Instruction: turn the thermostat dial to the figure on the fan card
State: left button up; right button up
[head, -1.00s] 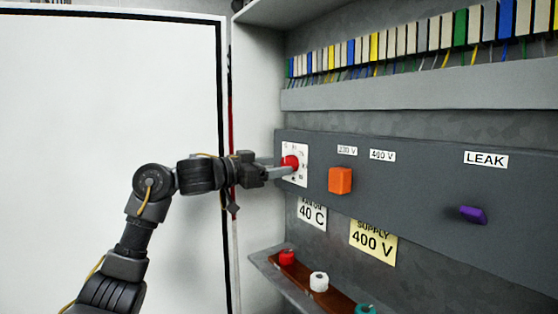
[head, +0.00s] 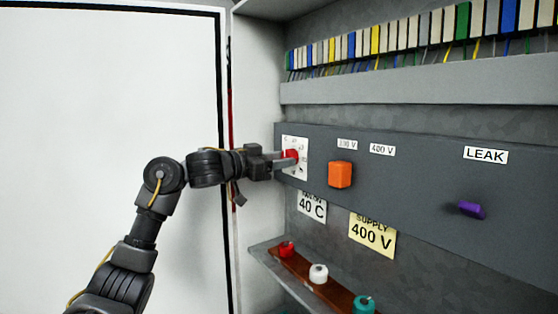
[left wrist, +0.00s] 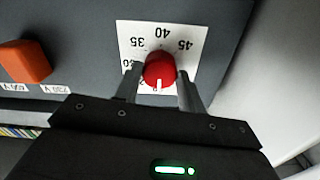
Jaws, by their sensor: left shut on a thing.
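The red thermostat dial (head: 291,156) sits on a white scale plate (head: 301,144) at the left end of the grey panel. My left gripper (head: 287,158) is shut on the dial, a finger on each side. In the left wrist view, the dial (left wrist: 159,69) is between the fingers (left wrist: 159,84). The figures 35, 40 and 45 show on the plate beyond it, and another figure is partly hidden by a finger. A white mark shows on the dial's near side, away from the 40. The fan card (head: 312,205) below reads 40 C. My right gripper is out of view.
An orange knob (head: 340,174) is right of the dial, below 230 V and 400 V labels. A yellow SUPPLY 400 V card (head: 372,235), a purple LEAK knob (head: 471,209) and a shelf with red, white and teal pieces (head: 318,274) are further right or below.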

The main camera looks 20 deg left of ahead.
pick_arm(q)
jog(key=shift+m+b, duration=2.8)
jog(key=shift+m, duration=15.2)
